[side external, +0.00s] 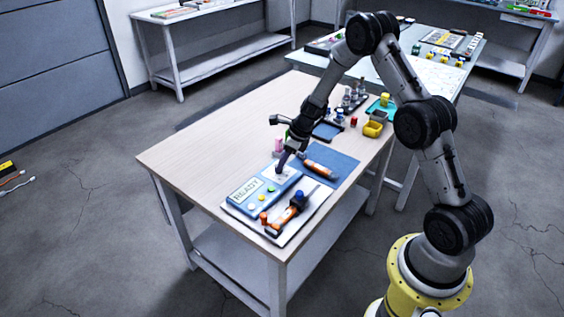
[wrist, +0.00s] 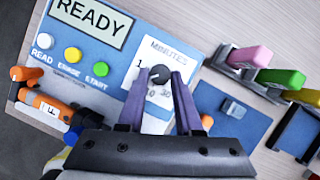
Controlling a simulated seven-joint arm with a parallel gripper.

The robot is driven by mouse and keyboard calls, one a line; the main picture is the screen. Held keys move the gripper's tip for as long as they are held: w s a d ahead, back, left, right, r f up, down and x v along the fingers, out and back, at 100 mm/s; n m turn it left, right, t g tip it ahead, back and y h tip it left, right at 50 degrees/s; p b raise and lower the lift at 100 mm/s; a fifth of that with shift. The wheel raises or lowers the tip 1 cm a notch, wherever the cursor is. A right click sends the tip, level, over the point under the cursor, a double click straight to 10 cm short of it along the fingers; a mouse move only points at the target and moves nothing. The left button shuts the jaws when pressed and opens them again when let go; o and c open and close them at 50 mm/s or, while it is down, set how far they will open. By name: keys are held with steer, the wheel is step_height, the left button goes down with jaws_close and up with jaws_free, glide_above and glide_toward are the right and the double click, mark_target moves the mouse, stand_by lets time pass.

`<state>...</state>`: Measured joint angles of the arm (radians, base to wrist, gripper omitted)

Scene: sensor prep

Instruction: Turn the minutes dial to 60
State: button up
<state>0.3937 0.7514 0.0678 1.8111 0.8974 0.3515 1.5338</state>
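The minutes dial (wrist: 160,74) is a small dark knob on a white panel labelled MINUTES (wrist: 168,50), on a blue device (wrist: 125,70). Some printed numbers show around it, partly hidden by my fingers. I cannot read its pointer surely. My gripper (wrist: 162,76) has its two purple fingers apart, with the dial between the fingertips. I cannot tell whether they touch it. In the side view my gripper (side external: 281,167) points down at the device (side external: 258,190), hiding the dial. The display (wrist: 90,20) reads READY.
White, yellow and green buttons (wrist: 72,54) sit left of the dial. Orange-handled tools (side external: 290,212) lie along the device's near side. A blue mat (side external: 333,164), an orange cylinder (side external: 321,170) and bottles (side external: 350,98) stand further along. The table's left end (side external: 185,160) is clear.

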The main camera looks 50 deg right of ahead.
jaws_close()
